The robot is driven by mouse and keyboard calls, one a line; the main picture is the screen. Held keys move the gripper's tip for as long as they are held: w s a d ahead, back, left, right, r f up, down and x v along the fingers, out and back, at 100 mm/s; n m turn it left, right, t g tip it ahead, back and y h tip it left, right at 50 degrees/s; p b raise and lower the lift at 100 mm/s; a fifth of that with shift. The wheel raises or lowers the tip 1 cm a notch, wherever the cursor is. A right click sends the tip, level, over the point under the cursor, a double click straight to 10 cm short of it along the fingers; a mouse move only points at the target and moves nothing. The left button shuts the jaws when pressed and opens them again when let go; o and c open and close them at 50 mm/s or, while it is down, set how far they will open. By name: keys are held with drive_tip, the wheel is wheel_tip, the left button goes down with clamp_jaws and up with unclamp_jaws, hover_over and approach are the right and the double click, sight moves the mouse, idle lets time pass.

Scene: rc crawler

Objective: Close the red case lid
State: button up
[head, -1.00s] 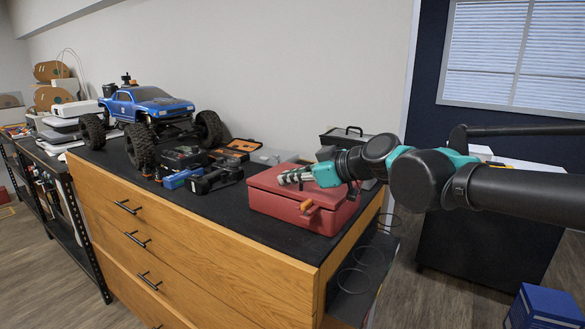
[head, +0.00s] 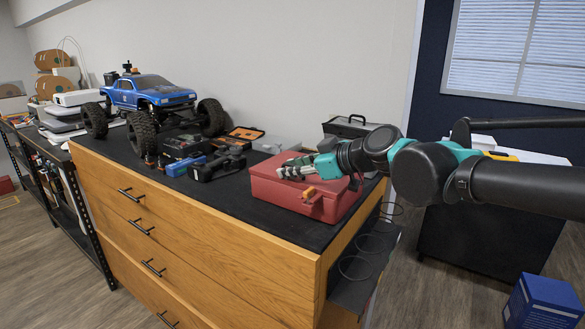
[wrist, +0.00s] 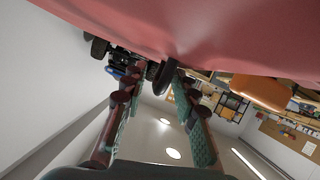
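The red case (head: 290,200) sits at the right front end of the dark worktop. Its lid looks down flat on the body in the head view. An orange latch (head: 309,194) is on its front. My gripper (head: 288,171) lies low over the top of the lid, coming in from the right; I cannot tell whether it touches. In the wrist view the red surface (wrist: 215,35) fills the top, with the orange latch (wrist: 262,92) at right. My gripper's fingers (wrist: 153,80) stand apart there, with no object clearly held between them.
A blue RC truck (head: 150,92), a black power tool (head: 218,164) and an open orange-edged box (head: 240,138) stand left of the case. The worktop's front strip is clear.

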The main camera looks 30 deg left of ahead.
drive_tip(key=shift+d+r, duration=0.1)
drive_tip(key=shift+d, duration=0.05)
drive_tip(key=v, duration=1.1)
drive_tip(key=shift+s+d+r, duration=0.1)
drive_tip(key=shift+s+d, duration=0.05)
drive_tip(key=shift+d, duration=0.2)
